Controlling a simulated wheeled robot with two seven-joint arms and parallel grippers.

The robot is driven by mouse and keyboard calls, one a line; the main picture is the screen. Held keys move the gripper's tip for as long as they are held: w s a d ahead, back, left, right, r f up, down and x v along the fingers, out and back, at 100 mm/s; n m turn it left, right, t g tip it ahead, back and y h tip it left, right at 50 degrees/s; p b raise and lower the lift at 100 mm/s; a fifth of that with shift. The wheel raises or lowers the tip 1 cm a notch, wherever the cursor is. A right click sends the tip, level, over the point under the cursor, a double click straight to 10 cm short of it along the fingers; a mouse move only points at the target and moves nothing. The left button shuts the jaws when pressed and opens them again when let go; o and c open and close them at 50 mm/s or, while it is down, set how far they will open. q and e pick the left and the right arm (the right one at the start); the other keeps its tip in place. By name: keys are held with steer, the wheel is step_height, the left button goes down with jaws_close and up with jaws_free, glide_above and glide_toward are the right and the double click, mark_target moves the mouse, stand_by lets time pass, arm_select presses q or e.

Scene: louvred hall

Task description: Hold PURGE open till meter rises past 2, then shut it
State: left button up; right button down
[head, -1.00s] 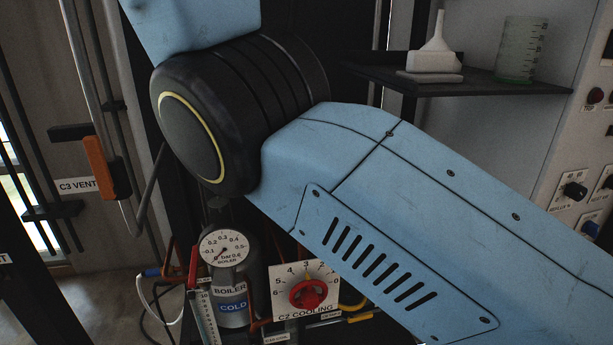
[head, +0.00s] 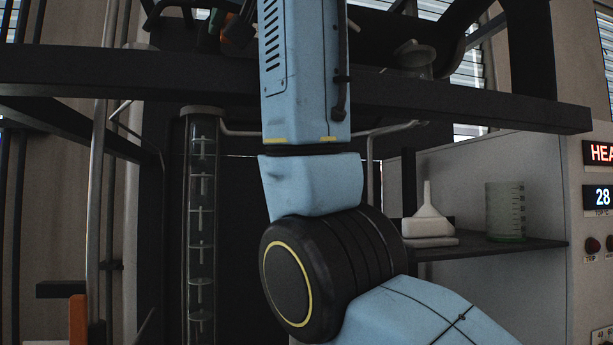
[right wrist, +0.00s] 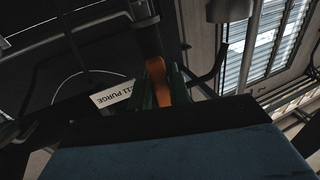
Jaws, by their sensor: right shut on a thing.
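In the right wrist view, my right gripper (right wrist: 162,88) is shut on an orange handle (right wrist: 156,72). A white tag reading PURGE (right wrist: 112,94) is beside it, so this is the PURGE handle. In the head view, the right gripper (head: 226,24) is at the top edge, largely hidden by my blue forearm and the dark frame; a bit of the orange handle (head: 238,32) shows there. I cannot tell how far the handle is turned. My left gripper is out of view.
A dark beam (head: 455,100) crosses the upper head view. A glass column (head: 202,230) stands left of my arm. A shelf (head: 485,249) at right holds a white funnel bottle (head: 428,222) and a greenish beaker (head: 505,211). Pipes and louvred windows are behind.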

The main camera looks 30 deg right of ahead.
steer(key=c, duration=1.3)
jaws_free()
steer(key=shift+d+r, duration=0.1)
steer(key=shift+r, duration=0.05)
steer(key=shift+c, duration=0.2)
steer(key=shift+o, duration=0.5)
steer(key=s+b, duration=0.1)
steer(key=s, duration=0.3)
steer(key=s+a+b, duration=0.1)
steer(key=s, duration=0.1)
steer(key=shift+b, duration=0.3)
steer(key=shift+s, duration=0.5)
